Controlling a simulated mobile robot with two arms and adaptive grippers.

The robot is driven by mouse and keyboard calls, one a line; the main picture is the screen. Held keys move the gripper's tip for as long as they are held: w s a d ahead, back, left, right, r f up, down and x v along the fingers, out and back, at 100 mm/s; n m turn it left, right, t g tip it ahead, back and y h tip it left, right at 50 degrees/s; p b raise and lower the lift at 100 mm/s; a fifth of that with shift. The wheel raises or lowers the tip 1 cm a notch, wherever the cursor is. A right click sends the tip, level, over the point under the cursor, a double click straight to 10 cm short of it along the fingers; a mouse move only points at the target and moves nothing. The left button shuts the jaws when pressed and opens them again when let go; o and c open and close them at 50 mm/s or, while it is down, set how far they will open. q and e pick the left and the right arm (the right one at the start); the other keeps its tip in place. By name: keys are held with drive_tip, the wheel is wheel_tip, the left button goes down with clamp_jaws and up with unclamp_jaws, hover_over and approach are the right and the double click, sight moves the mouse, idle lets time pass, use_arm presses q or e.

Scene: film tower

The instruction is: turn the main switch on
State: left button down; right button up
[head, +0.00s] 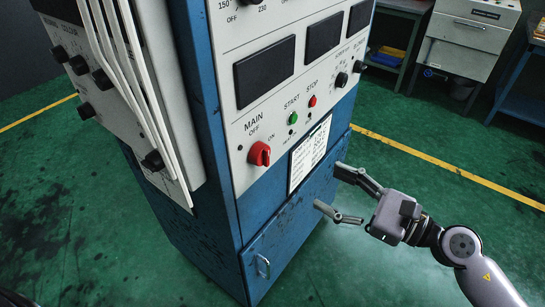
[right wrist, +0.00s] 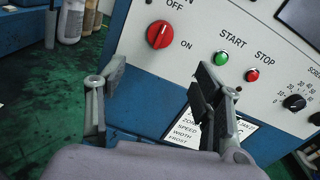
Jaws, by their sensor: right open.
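The main switch is a red rotary knob (head: 259,153) on the pale front panel of the blue cabinet, beside the labels MAIN, OFF and ON. It also shows in the right wrist view (right wrist: 160,34), with OFF above it and ON to its right. I cannot tell for sure which label it points to. My right gripper (head: 329,187) is open and empty, to the right of and below the knob, in front of the cabinet. In the right wrist view its fingers (right wrist: 160,80) are spread apart below the knob, not touching it. My left gripper is not in view.
Right of the switch are a green START button (head: 294,120), a red STOP button (head: 312,100) and a small black knob (head: 341,79). A printed card (head: 309,153) sits below them. White curved bars (head: 130,85) stand at the cabinet's left. Green floor is open at right.

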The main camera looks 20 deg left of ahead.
sight(269, 158)
drive_tip(key=p+x, duration=0.3)
drive_tip(key=x, duration=1.2)
drive_tip(key=shift+w+r+p, duration=0.1)
drive_tip(key=shift+w+p, duration=0.05)
drive_tip(key=shift+p, duration=0.15)
drive_tip(key=shift+w+a, duration=0.15)
drive_tip(key=shift+a, duration=0.3)
drive_tip(key=shift+c, duration=0.5)
drive_tip(key=c, duration=1)
